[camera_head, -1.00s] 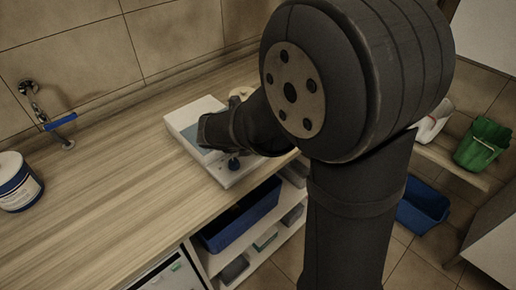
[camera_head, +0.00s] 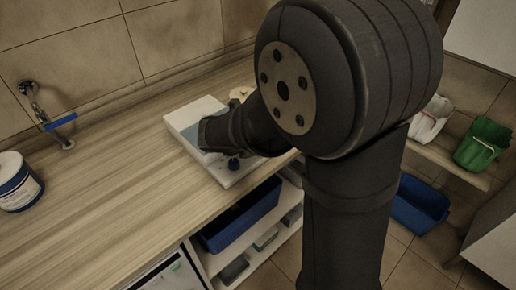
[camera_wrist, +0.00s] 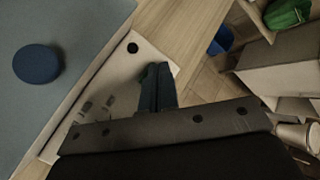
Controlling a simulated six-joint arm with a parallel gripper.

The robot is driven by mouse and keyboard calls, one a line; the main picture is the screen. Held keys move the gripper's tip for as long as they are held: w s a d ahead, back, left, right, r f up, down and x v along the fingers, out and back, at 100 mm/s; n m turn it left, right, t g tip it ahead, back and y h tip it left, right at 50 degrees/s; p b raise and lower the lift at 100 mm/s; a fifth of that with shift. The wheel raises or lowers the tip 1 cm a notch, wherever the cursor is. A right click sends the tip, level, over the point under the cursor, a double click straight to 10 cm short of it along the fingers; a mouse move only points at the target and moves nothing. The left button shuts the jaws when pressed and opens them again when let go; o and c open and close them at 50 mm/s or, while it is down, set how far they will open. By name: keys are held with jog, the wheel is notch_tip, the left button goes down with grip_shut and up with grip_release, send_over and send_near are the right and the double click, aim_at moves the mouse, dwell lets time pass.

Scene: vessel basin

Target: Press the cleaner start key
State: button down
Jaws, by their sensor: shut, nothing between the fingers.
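The cleaner, a white box (camera_head: 190,110) with a blue-grey top, stands on the wooden counter, partly hidden by my arm in the head view. In the wrist view its blue-grey lid (camera_wrist: 75,20) carries a round dark blue knob (camera_wrist: 38,64). Beside the lid is a pale panel (camera_wrist: 122,75) with a black round spot (camera_wrist: 132,48) and several small grey marks or keys (camera_wrist: 84,108). I cannot tell which is the start key. My gripper (camera_wrist: 158,72) is shut and empty, its fingertips over the panel's edge on the counter side. I cannot tell whether they touch it.
A white tub with a blue band (camera_head: 17,182) stands at the counter's left, near a wall tap with a blue lever (camera_head: 60,122). Below are shelves with a blue bin (camera_head: 240,218).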

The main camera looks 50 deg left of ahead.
jog(key=shift+f, duration=0.45)
dwell(0.7)
jog(key=shift+r, duration=0.9)
jog(key=shift+r, duration=0.1)
jog(key=shift+r, duration=2.4)
jog(key=shift+f, duration=0.1)
jog(key=shift+r, duration=2)
